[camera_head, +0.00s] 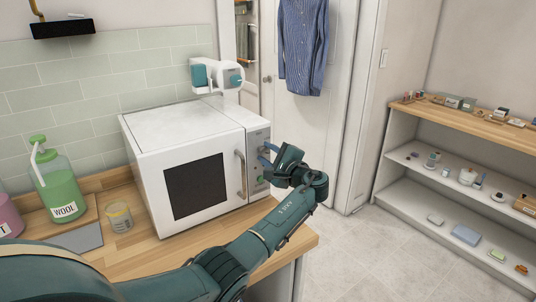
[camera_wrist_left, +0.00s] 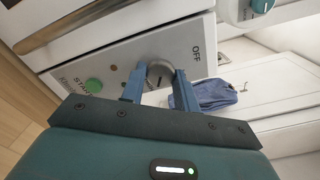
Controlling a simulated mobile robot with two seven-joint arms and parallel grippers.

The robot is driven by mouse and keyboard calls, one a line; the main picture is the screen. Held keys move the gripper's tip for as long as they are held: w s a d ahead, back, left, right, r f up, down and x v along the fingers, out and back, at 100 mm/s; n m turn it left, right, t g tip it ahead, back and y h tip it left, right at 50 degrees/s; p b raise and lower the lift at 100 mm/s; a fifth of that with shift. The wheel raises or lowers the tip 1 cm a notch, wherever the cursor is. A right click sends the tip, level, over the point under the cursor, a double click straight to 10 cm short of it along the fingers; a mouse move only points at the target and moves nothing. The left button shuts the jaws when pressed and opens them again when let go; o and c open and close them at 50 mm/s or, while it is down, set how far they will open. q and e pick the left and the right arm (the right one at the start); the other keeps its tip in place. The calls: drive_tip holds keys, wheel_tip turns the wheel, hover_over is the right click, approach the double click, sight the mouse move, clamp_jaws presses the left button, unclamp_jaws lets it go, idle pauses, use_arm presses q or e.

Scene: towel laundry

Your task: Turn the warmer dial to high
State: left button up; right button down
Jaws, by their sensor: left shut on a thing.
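The warmer (camera_head: 185,122) is a white box with a dark window and a bar handle, standing on the wooden counter. Its control panel is at the right of its front. In the left wrist view the round grey dial (camera_wrist_left: 160,70) sits on that panel (camera_wrist_left: 112,62), with the word OFF beside it and a green START button (camera_wrist_left: 93,85) to the left. My left gripper (camera_head: 268,155) is at the panel, its two blue fingers (camera_wrist_left: 157,82) shut on the dial from both sides. I cannot read where the dial points. My right gripper is not in view.
A green WOOL bottle (camera_head: 57,185) and a small jar (camera_head: 119,217) stand left of the warmer. A white and teal device (camera_head: 217,76) is behind it. A shelf unit (camera_head: 455,195) with small items stands right. The floor (camera_head: 355,245) between is clear.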

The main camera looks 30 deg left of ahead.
use_arm(q)
drive_tip(key=o, duration=0.9)
drive_tip(key=shift+o, duration=0.2)
drive_tip(key=b+v, duration=0.2)
drive_tip(key=v, duration=1.1)
drive_tip(key=shift+d+b, duration=0.15)
drive_tip(key=shift+b, duration=0.15)
